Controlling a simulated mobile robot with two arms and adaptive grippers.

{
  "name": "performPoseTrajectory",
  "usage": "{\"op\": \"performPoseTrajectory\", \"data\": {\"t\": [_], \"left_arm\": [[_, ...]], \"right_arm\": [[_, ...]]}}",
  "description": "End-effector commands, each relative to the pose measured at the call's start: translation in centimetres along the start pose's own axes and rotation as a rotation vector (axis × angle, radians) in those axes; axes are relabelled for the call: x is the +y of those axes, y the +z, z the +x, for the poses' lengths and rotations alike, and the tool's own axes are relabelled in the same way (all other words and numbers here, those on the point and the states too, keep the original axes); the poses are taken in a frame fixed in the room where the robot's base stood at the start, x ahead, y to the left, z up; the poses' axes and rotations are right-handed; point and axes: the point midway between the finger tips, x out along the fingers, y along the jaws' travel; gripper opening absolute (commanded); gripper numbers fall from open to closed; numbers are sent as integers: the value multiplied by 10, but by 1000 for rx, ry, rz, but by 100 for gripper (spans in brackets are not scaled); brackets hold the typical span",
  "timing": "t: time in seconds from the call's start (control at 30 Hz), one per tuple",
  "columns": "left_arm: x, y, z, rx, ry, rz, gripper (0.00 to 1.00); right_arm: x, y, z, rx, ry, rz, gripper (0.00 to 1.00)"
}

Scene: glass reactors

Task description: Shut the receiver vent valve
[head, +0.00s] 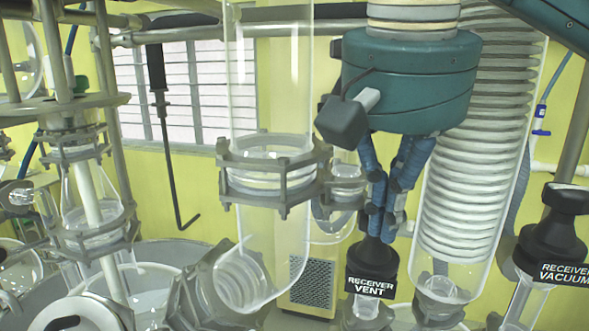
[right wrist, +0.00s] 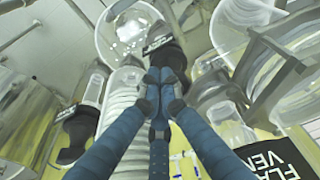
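The receiver vent valve (head: 374,268) is a black knob with a white-lettered "RECEIVER VENT" label, standing on a glass neck at the lower middle right of the head view. My right gripper (head: 380,222) comes down from above, with its blue fingers drawn together around the narrow upper part of the knob. In the right wrist view, the fingertips (right wrist: 159,78) converge on the dark knob (right wrist: 165,52), whose label is partly visible beyond them. The fingers hide much of the knob's top. My left gripper is not in view.
The similar black receiver vacuum valve (head: 553,240) stands to the right. A coiled glass condenser (head: 478,140) rises just behind my right wrist. A clamped glass column (head: 268,165) stands close on the left. A flask vent label (right wrist: 272,160) shows in the right wrist view.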

Motion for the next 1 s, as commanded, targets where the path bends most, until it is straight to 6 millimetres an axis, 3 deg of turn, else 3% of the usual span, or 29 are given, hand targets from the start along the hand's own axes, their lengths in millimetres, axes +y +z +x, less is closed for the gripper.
{"op": "performPoseTrajectory", "data": {"t": [0.53, 1.0], "left_arm": [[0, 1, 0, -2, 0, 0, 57], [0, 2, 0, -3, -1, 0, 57]], "right_arm": [[-16, -5, 0, 6, -4, 7, 0], [-18, -6, 0, 6, 1, 8, 0]]}}
